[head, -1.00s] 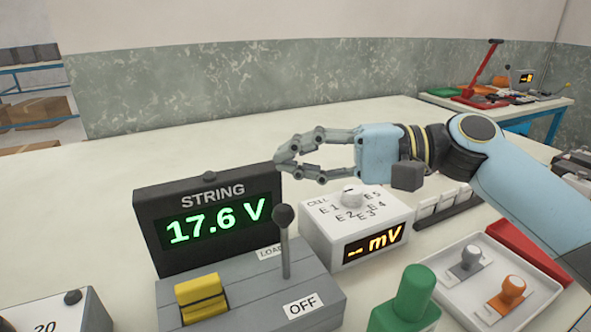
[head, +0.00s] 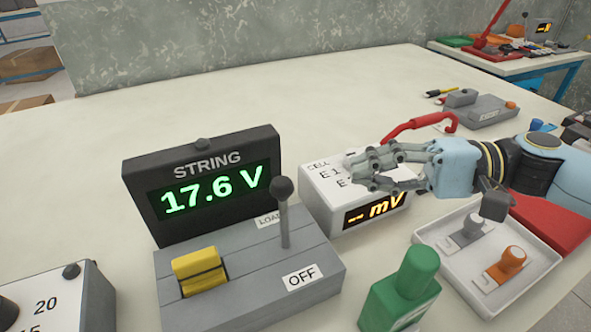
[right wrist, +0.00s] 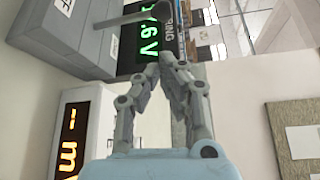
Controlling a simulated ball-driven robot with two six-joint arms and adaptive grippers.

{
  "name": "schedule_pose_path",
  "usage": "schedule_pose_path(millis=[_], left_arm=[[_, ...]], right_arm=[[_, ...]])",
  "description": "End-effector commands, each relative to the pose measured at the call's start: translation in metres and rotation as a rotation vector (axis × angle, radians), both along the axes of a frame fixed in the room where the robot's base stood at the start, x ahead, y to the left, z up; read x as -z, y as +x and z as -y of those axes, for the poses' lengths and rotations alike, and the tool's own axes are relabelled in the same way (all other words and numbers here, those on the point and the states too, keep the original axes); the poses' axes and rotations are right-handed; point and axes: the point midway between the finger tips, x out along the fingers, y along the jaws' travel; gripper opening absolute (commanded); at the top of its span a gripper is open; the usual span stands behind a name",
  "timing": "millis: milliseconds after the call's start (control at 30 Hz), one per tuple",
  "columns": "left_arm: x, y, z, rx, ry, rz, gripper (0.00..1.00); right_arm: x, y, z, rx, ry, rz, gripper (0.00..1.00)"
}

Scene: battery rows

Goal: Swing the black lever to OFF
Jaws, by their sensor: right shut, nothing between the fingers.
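The black lever (head: 284,212) has a dark ball knob on a grey rod and stands up from a grey switch box (head: 245,285). A LOAD label (head: 269,219) lies behind the rod and an OFF label (head: 303,277) lies in front of it. The rod stands nearly upright between them. My right gripper (head: 358,170) is shut and empty, to the right of the lever and in front of the cell meter, apart from the lever. In the right wrist view its fingertips (right wrist: 172,55) meet. My left gripper is not in view.
The STRING display (head: 205,185) reads 17.6 V behind the switch box. The white cell meter (head: 330,205) stands right of the lever. A green-handled block (head: 405,290) and a tray with plugs (head: 440,240) are in front right. A yellow switch (head: 199,270) sits left on the box.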

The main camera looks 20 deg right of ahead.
Motion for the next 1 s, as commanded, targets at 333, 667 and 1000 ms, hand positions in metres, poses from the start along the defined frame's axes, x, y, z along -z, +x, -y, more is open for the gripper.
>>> schedule_pose_path(millis=[333, 667, 1000], left_arm=[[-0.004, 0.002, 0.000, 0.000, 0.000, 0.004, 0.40], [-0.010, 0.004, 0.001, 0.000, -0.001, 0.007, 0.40], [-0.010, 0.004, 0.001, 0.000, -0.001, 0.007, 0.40]], right_arm=[[0.003, 0.026, -0.047, 0.003, 0.007, 0.004, 0.00], [0.010, 0.044, -0.083, 0.002, 0.002, 0.001, 0.00], [0.011, 0.045, -0.086, 0.000, 0.001, 0.000, 0.00]])
